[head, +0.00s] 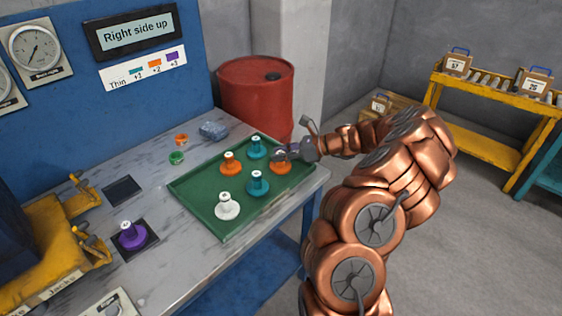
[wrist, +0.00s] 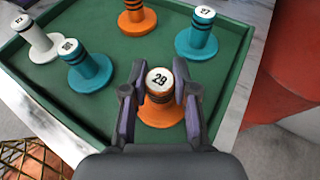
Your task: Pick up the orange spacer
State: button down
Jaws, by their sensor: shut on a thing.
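An orange spacer (wrist: 160,110) with a white top marked 29 stands on the green tray (wrist: 110,112) between my gripper's fingers. My gripper (wrist: 160,92) is shut on its upper stem, one finger on each side. In the head view this orange spacer (head: 281,168) is at the tray's right side, its top partly hidden by my gripper (head: 281,155). A second orange spacer (head: 230,164) stands upright at the tray's far left part and also shows at the top of the wrist view (wrist: 136,18).
Two teal spacers (head: 257,148) (head: 257,184) and a white spacer (head: 227,206) stand on the tray. A purple spacer (head: 131,236) stands on a dark pad at left. Small orange and green rings (head: 177,157) and a blue-grey cloth (head: 214,131) lie behind. A red barrel (head: 255,95) stands beyond the table.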

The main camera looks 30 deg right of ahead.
jog(key=shift+r, duration=0.5)
jog(key=shift+s+a+r, duration=0.15)
jog(key=shift+s+r, duration=0.1)
jog(key=shift+r, duration=0.4)
jog(key=shift+s+a+r, duration=0.15)
jog(key=shift+s+r, duration=0.05)
jog(key=shift+r, duration=0.45)
jog(key=s+a+r, duration=0.1)
jog(key=s+a, duration=0.7)
jog(key=s, duration=0.4)
jog(key=shift+a+r, duration=0.2)
jog(key=shift+a, duration=0.2)
jog(key=s+d+r+p, duration=0.1)
jog(key=s+r+p, duration=0.1)
jog(key=s, duration=0.5)
jog(key=shift+s+d+r, duration=0.35)
jog(key=shift+d+r, duration=0.05)
jog(key=shift+r, duration=0.25)
